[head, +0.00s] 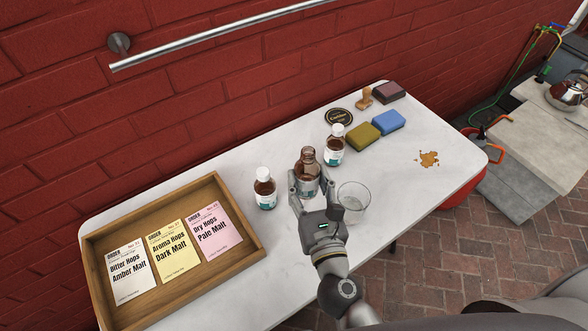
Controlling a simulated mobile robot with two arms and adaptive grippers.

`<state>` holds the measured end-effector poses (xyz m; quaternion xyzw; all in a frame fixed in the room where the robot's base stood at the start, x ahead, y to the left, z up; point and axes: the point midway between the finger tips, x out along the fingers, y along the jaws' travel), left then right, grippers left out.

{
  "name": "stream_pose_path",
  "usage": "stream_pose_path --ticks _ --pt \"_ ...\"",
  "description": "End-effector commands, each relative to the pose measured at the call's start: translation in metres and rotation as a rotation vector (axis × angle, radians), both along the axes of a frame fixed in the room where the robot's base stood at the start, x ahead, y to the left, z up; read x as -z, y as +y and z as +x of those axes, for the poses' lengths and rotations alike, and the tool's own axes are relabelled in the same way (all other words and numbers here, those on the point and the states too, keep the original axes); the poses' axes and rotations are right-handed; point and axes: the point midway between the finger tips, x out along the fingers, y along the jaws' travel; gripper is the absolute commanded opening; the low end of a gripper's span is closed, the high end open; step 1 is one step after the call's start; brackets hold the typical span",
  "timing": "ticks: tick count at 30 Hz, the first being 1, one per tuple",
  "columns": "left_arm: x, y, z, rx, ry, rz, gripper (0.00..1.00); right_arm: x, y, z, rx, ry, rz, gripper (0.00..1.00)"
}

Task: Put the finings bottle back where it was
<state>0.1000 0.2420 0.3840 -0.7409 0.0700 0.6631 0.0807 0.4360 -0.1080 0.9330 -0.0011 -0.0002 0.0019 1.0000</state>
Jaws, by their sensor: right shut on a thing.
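My right gripper (306,188) is shut on an uncapped brown bottle (307,160) near the middle of the white table. The bottle looks upright, and the gripper hides its lower part. I cannot tell whether its base touches the table. Two similar brown bottles with white caps and pale labels stand on either side: one to the left (264,188) and one just behind to the right (335,146). Their labels are too small to read, so I cannot tell which bottle is the finings bottle. My left gripper is not in view.
A clear glass (353,197) stands close to the gripper's right. A wooden tray (252,232) with three order cards fills the table's left end. A green sponge (362,136), blue sponge (388,122), round black coaster (339,117) and wooden stamp (364,97) lie behind. An orange-brown spill (428,159) is at right.

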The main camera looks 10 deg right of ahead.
Motion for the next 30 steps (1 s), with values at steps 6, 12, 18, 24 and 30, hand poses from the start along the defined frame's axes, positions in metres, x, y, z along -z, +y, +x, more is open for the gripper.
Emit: stream_pose_path --ticks 6,12,18,24,30 --pt "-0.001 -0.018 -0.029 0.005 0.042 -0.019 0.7 0.021 -0.001 0.054 -0.001 -0.005 0.0 0.14" --pt "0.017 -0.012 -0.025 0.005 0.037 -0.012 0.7 0.059 -0.002 0.087 -0.001 -0.003 -0.002 0.14" --pt "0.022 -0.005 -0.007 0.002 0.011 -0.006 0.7 0.076 -0.003 0.103 -0.001 -0.003 0.0 0.14" --pt "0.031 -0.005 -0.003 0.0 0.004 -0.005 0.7 0.095 -0.004 0.114 0.0 -0.001 -0.003 0.14" --pt "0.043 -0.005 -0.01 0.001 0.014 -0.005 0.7 0.117 -0.003 0.113 -0.001 -0.002 0.0 0.14"
